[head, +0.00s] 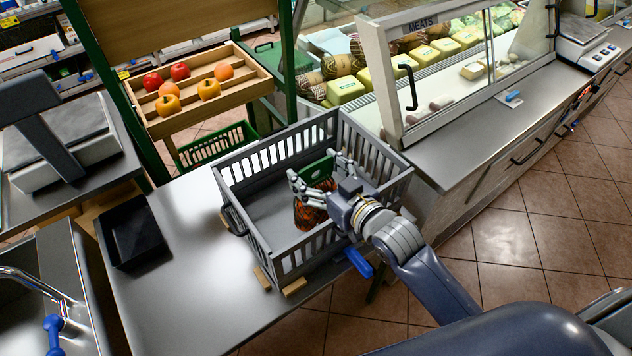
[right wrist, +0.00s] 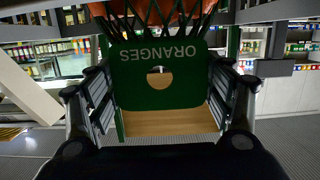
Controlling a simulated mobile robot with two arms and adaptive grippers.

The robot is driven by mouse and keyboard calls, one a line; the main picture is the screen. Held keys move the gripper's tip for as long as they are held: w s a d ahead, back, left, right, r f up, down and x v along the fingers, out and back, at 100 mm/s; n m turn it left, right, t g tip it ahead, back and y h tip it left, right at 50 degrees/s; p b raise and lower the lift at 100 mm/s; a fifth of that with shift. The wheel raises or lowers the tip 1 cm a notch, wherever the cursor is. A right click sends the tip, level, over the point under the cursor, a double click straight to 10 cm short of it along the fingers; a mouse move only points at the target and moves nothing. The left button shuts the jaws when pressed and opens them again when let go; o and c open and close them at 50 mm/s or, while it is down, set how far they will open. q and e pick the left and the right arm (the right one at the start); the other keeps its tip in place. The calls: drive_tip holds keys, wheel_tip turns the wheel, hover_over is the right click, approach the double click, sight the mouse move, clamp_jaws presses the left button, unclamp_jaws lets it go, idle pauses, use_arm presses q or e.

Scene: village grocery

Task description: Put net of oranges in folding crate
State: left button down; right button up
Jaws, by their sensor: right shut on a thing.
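The net of oranges (head: 308,212) is a dark net of orange fruit with a green label (head: 318,169). In the right wrist view the green label reads "ORANGES" (right wrist: 160,78), with the net (right wrist: 150,14) at the top edge. My right gripper (head: 318,179) is shut on the net of oranges at its label, with a finger on each side. The net is inside the grey slatted folding crate (head: 262,158), towards its right side. I cannot tell whether it touches the crate floor. My left gripper is not in view.
The crate stands open on a steel counter (head: 180,290), with wooden blocks at its base. A black tray (head: 130,232) lies to the left. A wooden fruit tray (head: 245,95) and a green basket (head: 215,145) are behind. The glass meat case (head: 450,75) is at right.

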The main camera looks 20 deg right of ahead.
sight(316, 183)
drive_tip(key=shift+f, duration=1.5)
drive_tip(key=o, duration=2.1)
drive_tip(key=shift+f, duration=0.25)
drive_tip(key=shift+s, duration=0.1)
drive_tip(key=b+v, duration=0.1)
drive_tip(key=v, duration=1.1)
drive_tip(key=shift+r+b, duration=0.15)
drive_tip(key=shift+b, duration=0.25)
